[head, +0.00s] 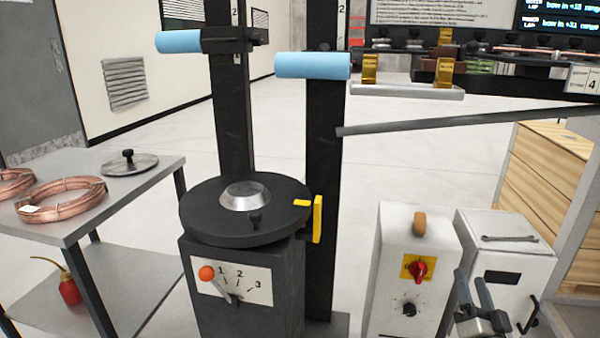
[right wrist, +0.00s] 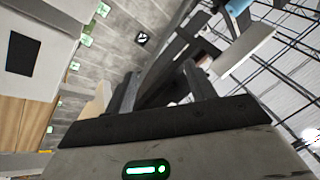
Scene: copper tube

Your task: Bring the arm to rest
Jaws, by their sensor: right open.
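My right gripper (head: 472,279) is low at the right in the head view, in front of a white box with a wrench on top. Its two fingers point up and stand apart with nothing between them. In the right wrist view the gripper (right wrist: 160,80) also shows empty fingers, against a tilted background of wall and ceiling. My left gripper is in neither view. Copper tube coils (head: 62,200) lie on a grey side table (head: 160,172) at the left. A black round turntable (head: 215,220) with a steel hub (head: 245,196) stands in the middle.
Two dark posts (head: 322,150) carry blue rollers (head: 312,65) behind the turntable. A grey bar (head: 460,121) runs across the right side. A control box (head: 385,265) with a red switch, the white box (head: 515,250) and a wooden crate (head: 545,165) stand near the right gripper.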

